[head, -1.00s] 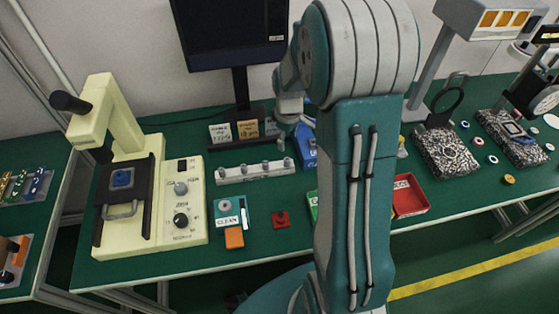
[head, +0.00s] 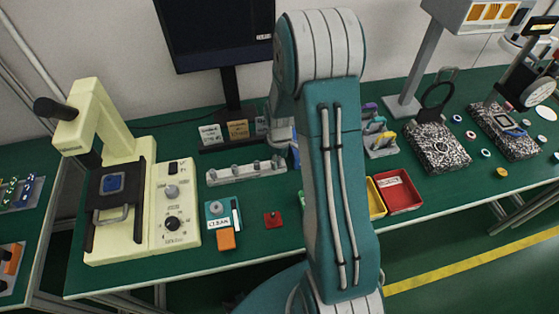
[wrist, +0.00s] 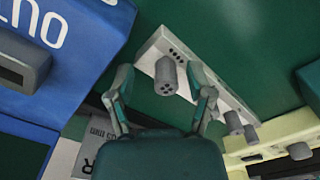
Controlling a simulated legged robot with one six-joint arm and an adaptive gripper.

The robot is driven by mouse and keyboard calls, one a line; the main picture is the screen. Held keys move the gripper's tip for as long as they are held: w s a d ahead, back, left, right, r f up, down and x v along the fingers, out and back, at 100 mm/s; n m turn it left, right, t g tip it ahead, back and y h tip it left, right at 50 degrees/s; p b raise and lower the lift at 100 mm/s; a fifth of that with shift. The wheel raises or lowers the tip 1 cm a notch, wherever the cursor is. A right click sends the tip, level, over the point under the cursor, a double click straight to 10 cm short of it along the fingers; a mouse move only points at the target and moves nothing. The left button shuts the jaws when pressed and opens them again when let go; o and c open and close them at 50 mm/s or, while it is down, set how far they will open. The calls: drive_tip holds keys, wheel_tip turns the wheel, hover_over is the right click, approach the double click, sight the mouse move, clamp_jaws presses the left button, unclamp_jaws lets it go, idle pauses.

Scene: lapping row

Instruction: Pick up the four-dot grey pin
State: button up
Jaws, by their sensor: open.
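The four-dot grey pin (wrist: 166,77) stands in a pale rack (wrist: 149,57), with dots on its end face, in the wrist view. My gripper (wrist: 160,72) is open, its two fingers spread to either side of the pin in the picture. I cannot tell how far the fingertips are from it in depth. More grey pins (wrist: 233,122) stand further along the rack. In the head view the rack (head: 232,176) lies left of my arm, and my gripper is mostly hidden there behind the arm.
A blue block with white lettering (wrist: 85,45) fills the wrist view's left side. In the head view, a cream machine (head: 172,238) stands left, and small label blocks (head: 238,130) sit behind the rack. A red tray (head: 402,192) lies right of my arm.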

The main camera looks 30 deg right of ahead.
drive_tip(key=shift+a, duration=0.3)
drive_tip(key=c, duration=0.9)
drive_tip(key=shift+a, duration=0.15)
clamp_jaws()
drive_tip(key=shift+d+r, duration=0.1)
drive_tip(key=shift+d, duration=0.1)
